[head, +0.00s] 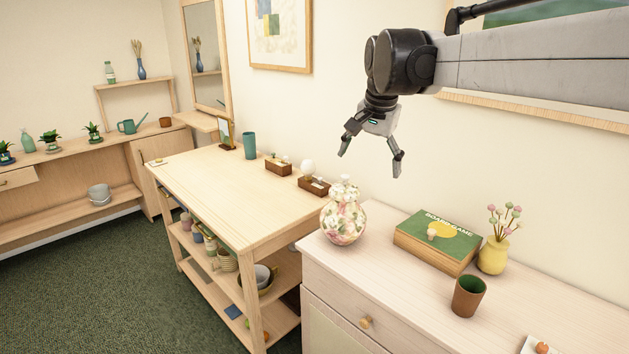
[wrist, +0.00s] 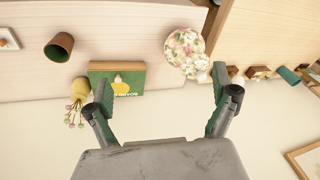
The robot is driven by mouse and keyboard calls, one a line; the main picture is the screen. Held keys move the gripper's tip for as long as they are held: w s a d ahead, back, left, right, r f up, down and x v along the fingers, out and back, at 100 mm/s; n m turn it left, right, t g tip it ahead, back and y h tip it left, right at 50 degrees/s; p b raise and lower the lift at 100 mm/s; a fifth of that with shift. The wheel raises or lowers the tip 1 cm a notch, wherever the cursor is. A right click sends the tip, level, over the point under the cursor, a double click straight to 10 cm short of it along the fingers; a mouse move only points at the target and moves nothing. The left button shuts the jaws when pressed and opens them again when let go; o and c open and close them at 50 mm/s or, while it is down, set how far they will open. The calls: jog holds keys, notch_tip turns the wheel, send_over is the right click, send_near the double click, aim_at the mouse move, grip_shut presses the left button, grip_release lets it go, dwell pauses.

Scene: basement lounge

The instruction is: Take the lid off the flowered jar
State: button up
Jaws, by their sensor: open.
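The flowered jar (head: 343,220) is round, with a pink, white and green floral pattern. It stands upright on the left end of the pale dresser top. Its lid (head: 344,184), with a small knob, sits on top of it. In the wrist view the jar (wrist: 186,52) shows at the upper middle, near the dresser's edge, beyond the fingers. My gripper (head: 371,162) is open and empty. It hangs in the air above the dresser, higher than the jar and apart from it, to its right in the head view. The fingers also show in the wrist view (wrist: 162,98).
On the dresser (head: 400,285), a green board game box (head: 436,243) lies right of the jar. A yellow vase (head: 493,255) with flower stems and a brown cup (head: 468,296) stand farther right. A wooden table (head: 215,195) with small boxes stands to the left. The dresser's front middle is clear.

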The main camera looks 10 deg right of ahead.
jog(key=w+m+g+p, duration=0.2)
jog(key=w+m+p, duration=0.25)
jog(key=w, duration=1.05)
jog(key=m+g+p, duration=0.1)
jog(key=m+p, duration=0.1)
jog(key=p, duration=0.2)
send_over(345, 185)
notch_tip(345, 185, down, 5)
notch_tip(345, 185, down, 8)
jog(key=shift+w+f+p, duration=0.15)
jog(key=shift+p, duration=0.15)
jog(key=shift+w+f+p, duration=0.15)
jog(key=shift+f+p, duration=0.2)
jog(key=shift+f, duration=1)
jog(key=shift+w+f+p, duration=0.1)
jog(key=shift+f+p, duration=0.2)
jog(key=shift+f, duration=1)
jog(key=shift+c, duration=0.4)
jog(key=c, duration=1.4)
jog(key=shift+c, duration=0.3)
jog(key=shift+r, duration=0.15)
